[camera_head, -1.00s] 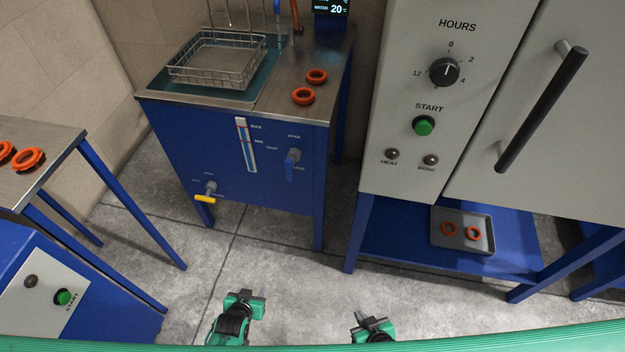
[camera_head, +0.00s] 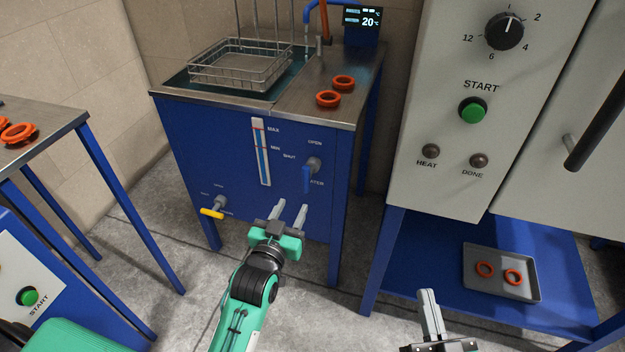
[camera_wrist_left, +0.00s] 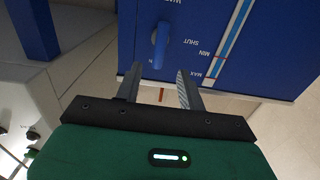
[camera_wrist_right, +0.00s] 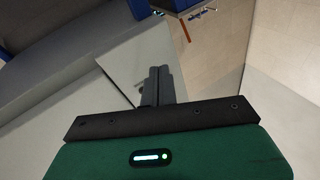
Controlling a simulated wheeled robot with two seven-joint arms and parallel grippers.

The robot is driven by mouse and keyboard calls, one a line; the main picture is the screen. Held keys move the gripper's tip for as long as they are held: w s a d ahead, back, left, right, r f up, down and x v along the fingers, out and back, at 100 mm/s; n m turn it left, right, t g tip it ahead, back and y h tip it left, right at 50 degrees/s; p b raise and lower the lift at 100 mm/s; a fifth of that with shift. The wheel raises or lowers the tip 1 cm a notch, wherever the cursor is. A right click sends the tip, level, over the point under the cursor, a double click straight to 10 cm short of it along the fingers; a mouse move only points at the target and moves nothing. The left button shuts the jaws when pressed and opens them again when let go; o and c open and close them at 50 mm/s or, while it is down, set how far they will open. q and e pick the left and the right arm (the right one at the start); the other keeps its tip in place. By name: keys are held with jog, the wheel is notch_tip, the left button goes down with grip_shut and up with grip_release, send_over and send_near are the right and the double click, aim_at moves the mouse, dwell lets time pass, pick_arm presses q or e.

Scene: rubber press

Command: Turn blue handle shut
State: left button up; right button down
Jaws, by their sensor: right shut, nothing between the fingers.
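The blue handle (camera_head: 307,179) hangs from a grey valve stem on the front of the blue tank cabinet (camera_head: 235,160). It points down, away from the OPEN label above it and the SHUT label to its left. My left gripper (camera_head: 290,209) is open and empty, below and slightly left of the handle in the head view. In the left wrist view the blue handle (camera_wrist_left: 160,46) lies ahead of the gap between the open left fingertips (camera_wrist_left: 158,70), apart from them. My right gripper (camera_head: 429,295) is shut and empty, low in front of the grey oven; its closed fingers show in the right wrist view (camera_wrist_right: 158,72).
A yellow handle (camera_head: 212,213) sticks out low on the cabinet's left. A level gauge (camera_head: 262,152) is left of the blue handle. The oven (camera_head: 445,120) stands at right, with a tray (camera_head: 470,278) of orange rings on its lower shelf. A side table is at left.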

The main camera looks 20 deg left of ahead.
aim_at(305, 182)
pick_arm(q)
jog(key=w+b, duration=0.1)
jog(key=w, duration=0.4)
jog(key=w+b, duration=0.1)
jog(key=w, duration=0.5)
jog(key=shift+w+d+f, duration=0.1)
jog(key=shift+w+d, duration=0.1)
jog(key=shift+w, duration=0.6)
pick_arm(e)
jog(key=s+d+r+t, duration=0.1)
jog(key=d+r+t, duration=0.2)
jog(key=r+t, duration=0.4)
jog(key=shift+d+r+y, duration=0.25)
jog(key=shift+r+y, duration=0.05)
jog(key=shift+r, duration=1.5)
pick_arm(q)
jog(key=shift+c, duration=0.4)
pick_arm(e)
jog(key=shift+s, duration=0.1)
pick_arm(q)
grip_shut()
